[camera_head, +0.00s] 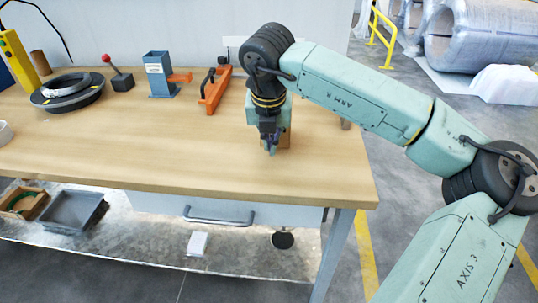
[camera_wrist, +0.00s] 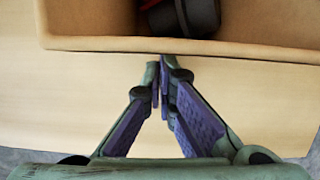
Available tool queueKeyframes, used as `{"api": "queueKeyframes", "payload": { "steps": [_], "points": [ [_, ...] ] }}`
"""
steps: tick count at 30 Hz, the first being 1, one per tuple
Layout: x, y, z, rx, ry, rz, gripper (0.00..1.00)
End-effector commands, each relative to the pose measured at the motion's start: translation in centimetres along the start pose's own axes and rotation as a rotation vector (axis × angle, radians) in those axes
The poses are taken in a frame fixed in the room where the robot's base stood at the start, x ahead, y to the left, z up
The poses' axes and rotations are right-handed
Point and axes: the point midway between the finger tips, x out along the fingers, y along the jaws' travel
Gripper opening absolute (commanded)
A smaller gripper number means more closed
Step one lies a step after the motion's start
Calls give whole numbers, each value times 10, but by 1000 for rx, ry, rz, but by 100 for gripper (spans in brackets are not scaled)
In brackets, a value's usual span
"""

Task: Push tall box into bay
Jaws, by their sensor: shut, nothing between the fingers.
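A tan open-topped box (camera_head: 284,138) stands on the table, mostly hidden behind my gripper in the head view. In the wrist view the near rim of the box (camera_wrist: 100,44) runs across the top of the picture, and a dark round thing with some red (camera_wrist: 185,17) shows inside it. My gripper (camera_wrist: 160,65) is shut and empty, its fingertips pointing down at the box's near side. The fingertips look close to that wall; I cannot tell whether they touch it. In the head view my gripper (camera_head: 271,150) is low over the table. I cannot make out the bay.
The wooden table (camera_head: 150,150) is clear in front and to the left. Behind stand an orange tool (camera_head: 214,90), a blue-grey holder (camera_head: 160,78), a red-knobbed lever (camera_head: 119,75) and dark rings (camera_head: 67,91). The table's right edge is near.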

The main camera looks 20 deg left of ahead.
Motion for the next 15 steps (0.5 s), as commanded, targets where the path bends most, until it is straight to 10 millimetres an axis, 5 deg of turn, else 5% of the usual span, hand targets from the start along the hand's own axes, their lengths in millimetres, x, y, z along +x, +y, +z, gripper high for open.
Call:
{"api": "queueKeyframes", "payload": {
  "steps": [15],
  "points": [
    [34, 1, 126, 2, 1, 1, 0]
  ]
}}
